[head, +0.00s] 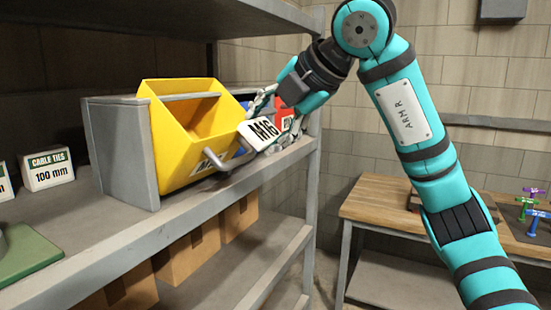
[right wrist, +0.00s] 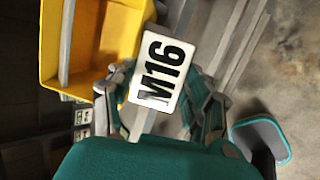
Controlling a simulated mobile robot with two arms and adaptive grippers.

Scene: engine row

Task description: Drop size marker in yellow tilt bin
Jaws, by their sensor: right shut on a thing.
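The size marker (head: 259,133) is a white block with "M16" in black. My right gripper (head: 272,122) is shut on it and holds it just right of the yellow tilt bin's front, above the shelf's front edge. The marker also shows between the fingers in the right wrist view (right wrist: 162,71). The yellow tilt bin (head: 163,162) is tipped forward in a grey housing, with its open top showing and a grey handle at the front. The part of its inside that shows looks empty. My left gripper is not in view.
Red and blue items (head: 284,119) stand behind my right gripper on the shelf (head: 150,235). A "cable ties 100 mm" box (head: 47,169) is at the left. Cardboard boxes (head: 190,252) sit below. A wooden workbench (head: 375,200) with small coloured tools stands at the right.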

